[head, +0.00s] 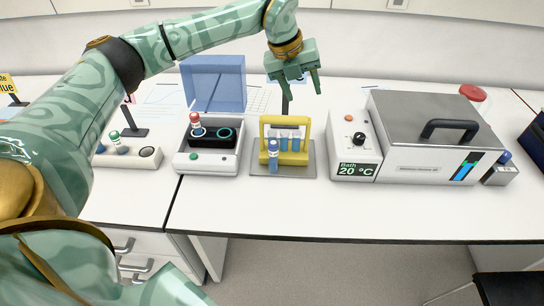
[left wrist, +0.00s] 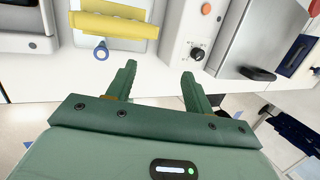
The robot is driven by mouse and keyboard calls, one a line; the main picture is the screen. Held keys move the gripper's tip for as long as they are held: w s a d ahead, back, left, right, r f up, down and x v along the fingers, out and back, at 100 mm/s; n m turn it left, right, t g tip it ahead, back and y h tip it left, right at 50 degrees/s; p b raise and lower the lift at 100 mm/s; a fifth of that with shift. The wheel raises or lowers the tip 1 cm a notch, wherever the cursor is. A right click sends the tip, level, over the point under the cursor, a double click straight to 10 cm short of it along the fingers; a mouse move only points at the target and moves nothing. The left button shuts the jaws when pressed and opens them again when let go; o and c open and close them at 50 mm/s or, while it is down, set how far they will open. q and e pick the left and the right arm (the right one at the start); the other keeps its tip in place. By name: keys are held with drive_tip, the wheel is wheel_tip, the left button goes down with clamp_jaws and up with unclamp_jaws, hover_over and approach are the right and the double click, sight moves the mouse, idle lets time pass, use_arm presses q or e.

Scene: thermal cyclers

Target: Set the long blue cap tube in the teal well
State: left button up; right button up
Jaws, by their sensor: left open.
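A long tube with a blue cap (head: 273,158) stands upright at the front left of the yellow rack (head: 264,131). In the left wrist view, its round top (left wrist: 101,52) shows at the front edge of the yellow rack (left wrist: 115,25). The teal-ringed well (head: 225,134) is in the black block of a white device, left of the rack; nothing is seen standing in it. My left gripper (head: 302,92) is open and empty, raised above and behind the rack in the head view. Its fingers (left wrist: 159,70) are apart in the left wrist view. My right gripper is not in view.
A red-capped tube (head: 195,126) stands in the same block as the teal well. Shorter blue tubes (head: 290,139) sit in the rack. A water bath (head: 427,135) stands right of it. A green-capped tube (head: 116,139) stands at left. The front bench strip is clear.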

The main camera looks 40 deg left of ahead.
sight(273, 143)
use_arm(q)
drive_tip(key=s+a+f+n+g+y, duration=0.2)
drive_tip(key=s+a+f+n+g, duration=0.1)
drive_tip(key=s+a, duration=0.2)
drive_tip(key=f+b, duration=0.1)
drive_tip(key=f, duration=0.2)
drive_tip(key=f+b, duration=0.1)
drive_tip(key=f, duration=0.2)
drive_tip(key=f+b, duration=0.1)
drive_tip(key=f, duration=0.2)
drive_tip(key=shift+s+d+f+b, duration=0.25)
drive_tip(key=shift+d+f+b, duration=0.05)
drive_tip(key=shift+f, duration=0.85)
wheel_tip(273, 143, down, 5)
drive_tip(key=b, duration=0.2)
drive_tip(key=shift+w+d+r+b, duration=0.1)
drive_tip(key=shift+d+r+b, duration=0.05)
drive_tip(key=shift+b, duration=0.2)
drive_tip(key=shift+r, duration=0.15)
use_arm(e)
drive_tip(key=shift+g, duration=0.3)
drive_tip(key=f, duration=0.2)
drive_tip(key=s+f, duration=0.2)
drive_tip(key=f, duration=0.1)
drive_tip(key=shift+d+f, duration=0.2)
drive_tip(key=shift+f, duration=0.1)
use_arm(q)
drive_tip(key=c, duration=1.1)
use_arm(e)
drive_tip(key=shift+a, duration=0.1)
